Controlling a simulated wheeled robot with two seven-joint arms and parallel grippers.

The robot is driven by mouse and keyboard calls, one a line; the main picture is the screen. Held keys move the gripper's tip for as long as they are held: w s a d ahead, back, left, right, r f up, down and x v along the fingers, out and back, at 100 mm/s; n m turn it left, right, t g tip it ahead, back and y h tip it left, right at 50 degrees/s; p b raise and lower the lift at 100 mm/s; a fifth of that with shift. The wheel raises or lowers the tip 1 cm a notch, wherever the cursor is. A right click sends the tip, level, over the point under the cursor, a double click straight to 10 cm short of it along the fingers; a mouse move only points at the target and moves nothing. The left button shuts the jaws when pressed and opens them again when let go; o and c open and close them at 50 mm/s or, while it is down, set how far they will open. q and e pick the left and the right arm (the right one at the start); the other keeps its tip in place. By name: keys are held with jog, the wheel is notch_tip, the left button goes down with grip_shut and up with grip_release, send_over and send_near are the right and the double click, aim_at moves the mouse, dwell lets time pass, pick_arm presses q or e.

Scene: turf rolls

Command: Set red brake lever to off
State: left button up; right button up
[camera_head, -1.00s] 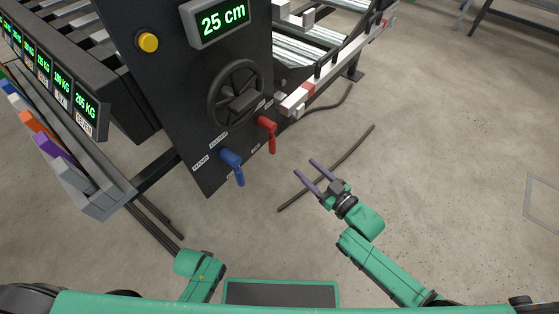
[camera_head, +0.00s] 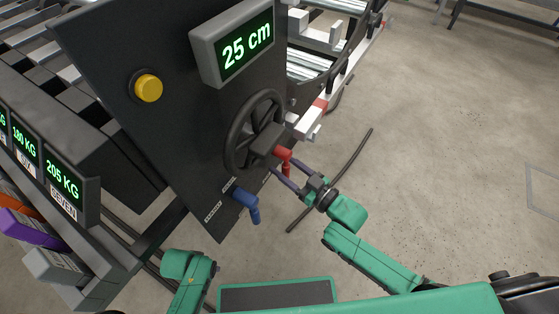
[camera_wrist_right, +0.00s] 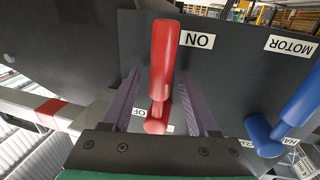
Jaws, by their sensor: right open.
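In the right wrist view the red lever (camera_wrist_right: 161,62) lies beside a label that reads ON upside down; a second label, partly hidden behind the lever, shows letters like OF. My right gripper (camera_head: 284,167) is open, its purple fingers pointing at the panel around the lever. In the wrist view one finger stands on each side of the lever, with gaps showing. Part of my left arm shows at lower left; its gripper is not seen.
A blue lever (camera_head: 247,203) sits lower left of the red one, near a MOTOR label (camera_wrist_right: 291,46). The black handwheel (camera_head: 254,133) is close by. A yellow button (camera_head: 148,88) and a 25 cm display (camera_head: 240,46) are higher. Floor to the right is mostly clear.

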jog(key=shift+s+d, duration=0.1)
grip_shut()
dwell(1.2)
